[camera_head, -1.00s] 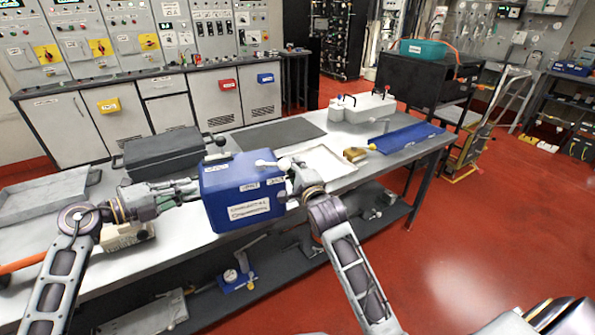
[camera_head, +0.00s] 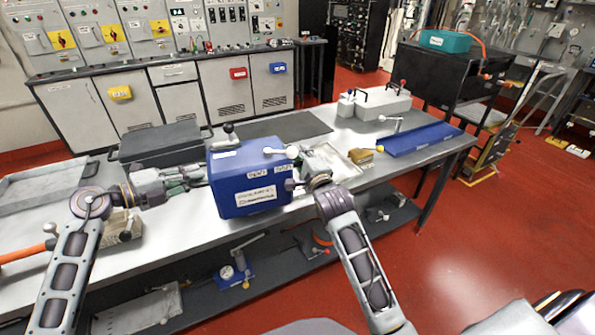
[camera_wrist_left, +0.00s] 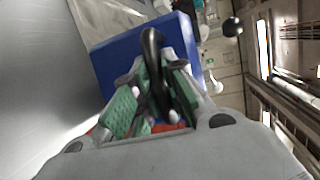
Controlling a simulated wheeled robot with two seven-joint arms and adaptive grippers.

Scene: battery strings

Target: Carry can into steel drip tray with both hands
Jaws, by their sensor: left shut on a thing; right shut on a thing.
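The can is a blue box-like container (camera_head: 245,183) with white labels and a pale spout on top, held above the front part of the workbench. My left gripper (camera_head: 198,176) is shut on its left side; in the left wrist view its green-padded fingers (camera_wrist_left: 150,98) close around a black handle (camera_wrist_left: 152,58) by the blue wall. My right gripper (camera_head: 299,178) is shut at the can's right side; its fingertips are partly hidden. A shallow grey metal tray (camera_head: 42,188), seemingly the steel drip tray, lies at the bench's left end, apart from the can.
A dark grey case (camera_head: 160,142) stands behind my left gripper. A small beige device (camera_head: 120,228) sits below my left forearm. A black mat (camera_head: 285,126), pale shallow tray (camera_head: 345,160), yellow block (camera_head: 361,156) and blue tray (camera_head: 420,138) lie right of centre.

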